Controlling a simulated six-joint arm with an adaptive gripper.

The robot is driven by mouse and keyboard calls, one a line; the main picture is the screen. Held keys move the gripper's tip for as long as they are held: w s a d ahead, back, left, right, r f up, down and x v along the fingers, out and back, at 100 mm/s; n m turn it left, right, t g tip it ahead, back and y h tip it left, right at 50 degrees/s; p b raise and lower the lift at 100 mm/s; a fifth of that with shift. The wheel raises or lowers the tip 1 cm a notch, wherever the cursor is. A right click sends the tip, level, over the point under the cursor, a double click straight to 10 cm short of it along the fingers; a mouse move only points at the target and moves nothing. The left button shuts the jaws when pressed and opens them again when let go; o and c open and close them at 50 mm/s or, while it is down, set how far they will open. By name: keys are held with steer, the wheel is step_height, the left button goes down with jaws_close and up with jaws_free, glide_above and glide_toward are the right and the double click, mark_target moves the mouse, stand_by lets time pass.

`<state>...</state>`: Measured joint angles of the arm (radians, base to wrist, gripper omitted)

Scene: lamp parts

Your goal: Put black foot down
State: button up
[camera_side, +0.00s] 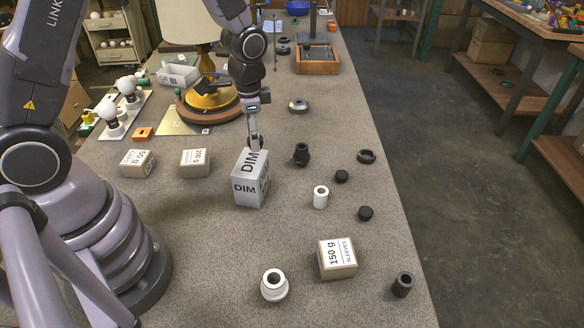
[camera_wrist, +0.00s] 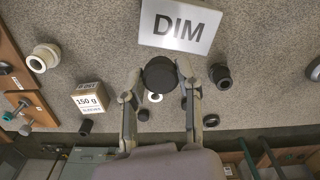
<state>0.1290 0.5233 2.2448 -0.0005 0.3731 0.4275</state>
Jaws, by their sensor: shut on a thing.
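My gripper (camera_wrist: 160,80) is shut on a round black foot (camera_wrist: 160,74), seen between the fingertips in the wrist view. In the side view my gripper (camera_side: 255,142) points down just behind the DIM box, and the foot is hidden there. Whether the foot touches the table I cannot tell. Two other small black discs lie on the table, one nearer (camera_side: 365,213) and one farther (camera_side: 341,176).
The DIM box (camera_side: 251,179) stands close to my gripper. A black fitting (camera_side: 301,153), a white cylinder (camera_side: 320,196) and a black ring (camera_side: 367,156) lie to the right. A 150 g box (camera_side: 337,259) stands nearer the camera. Bare table lies between them.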

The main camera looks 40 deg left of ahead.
steer(key=shift+w+a+f, duration=0.1)
steer(key=shift+a+f, duration=0.4)
steer(key=shift+f, duration=0.5)
steer(key=shift+a+f, duration=0.5)
steer(key=shift+f, duration=0.55)
steer(key=shift+w+a+f, duration=0.1)
steer(key=shift+a+f, duration=0.4)
steer(key=shift+f, duration=0.5)
steer(key=shift+f, duration=0.15)
steer(key=o, duration=0.8)
steer(key=shift+o, duration=0.2)
step_height(320, 180, up, 12)
step_height(320, 180, up, 13)
steer(key=n+t, duration=0.3)
glide_above(249, 162)
steer(key=s, duration=0.8)
steer(key=s+r+n+t, duration=0.1)
steer(key=s+r, duration=0.1)
steer(key=s, duration=0.3)
steer(key=s+a+r+n+t, duration=0.1)
steer(key=s+r+n, duration=0.1)
steer(key=s, duration=0.3)
steer(key=shift+s+r+t, duration=0.3)
steer(key=shift+s+r, duration=0.05)
steer(key=shift+r, duration=0.4)
